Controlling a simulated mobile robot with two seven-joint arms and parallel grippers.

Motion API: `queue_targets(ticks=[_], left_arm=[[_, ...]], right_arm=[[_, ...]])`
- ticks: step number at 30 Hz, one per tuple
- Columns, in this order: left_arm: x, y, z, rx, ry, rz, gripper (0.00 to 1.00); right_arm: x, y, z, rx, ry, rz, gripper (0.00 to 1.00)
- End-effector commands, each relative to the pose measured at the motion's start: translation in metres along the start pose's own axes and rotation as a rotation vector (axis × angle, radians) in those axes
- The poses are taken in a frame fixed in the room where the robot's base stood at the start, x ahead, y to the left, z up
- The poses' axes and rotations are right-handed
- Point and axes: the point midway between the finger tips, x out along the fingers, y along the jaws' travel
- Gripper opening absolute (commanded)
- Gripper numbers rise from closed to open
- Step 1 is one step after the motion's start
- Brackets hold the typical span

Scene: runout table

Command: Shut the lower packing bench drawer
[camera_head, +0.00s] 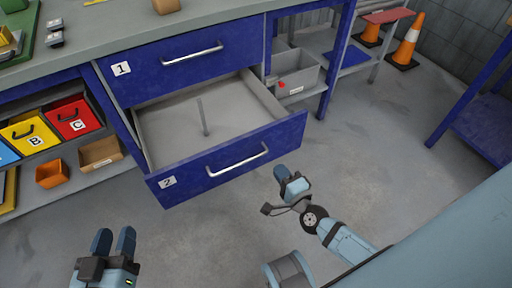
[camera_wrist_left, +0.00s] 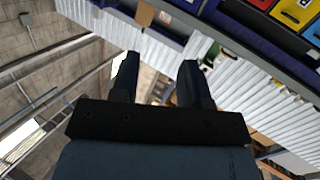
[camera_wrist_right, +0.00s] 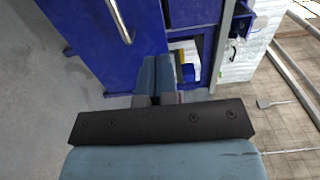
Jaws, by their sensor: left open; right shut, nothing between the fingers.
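The lower drawer (camera_head: 228,158), labelled 2, is pulled well out of the blue packing bench. A thin grey rod (camera_head: 203,117) stands up inside it. Its silver bar handle (camera_head: 238,161) is on the blue front. The upper drawer (camera_head: 190,60), labelled 1, is shut. My right gripper (camera_head: 291,183) is shut and empty, just right of and in front of the lower drawer's front, apart from the handle. In the right wrist view the blue front and a handle (camera_wrist_right: 120,20) show beyond the fingers. My left gripper (camera_head: 113,240) is open and empty at the lower left, away from the drawer.
Colour bins, including yellow B (camera_head: 30,133) and red C (camera_head: 75,117), sit on the shelf left of the drawers. A grey bin (camera_head: 292,75) sits to the right. Orange cones (camera_head: 407,45) stand at the back right. The floor before the drawer is clear.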

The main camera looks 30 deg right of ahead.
Motion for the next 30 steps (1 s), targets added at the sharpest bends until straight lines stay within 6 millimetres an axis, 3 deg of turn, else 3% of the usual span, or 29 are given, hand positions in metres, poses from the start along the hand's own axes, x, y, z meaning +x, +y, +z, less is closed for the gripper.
queue_targets(ticks=[5,18,24,30], left_arm=[[0.001,0.002,-0.004,-0.002,0.02,0.007,0.42],[0.002,0.009,-0.019,-0.014,0.103,0.037,0.42],[0.003,0.012,-0.025,-0.018,0.135,0.049,0.42],[0.003,0.014,-0.027,-0.02,0.142,0.056,0.42]], right_arm=[[0.021,-0.001,0.0,0.003,0.003,-0.003,0.0],[0.111,-0.001,0.001,0.001,0.001,-0.002,0.0],[0.133,-0.001,0.001,0.0,0.0,-0.001,0.0],[0.138,-0.001,0.0,-0.001,0.0,0.0,0.0]])
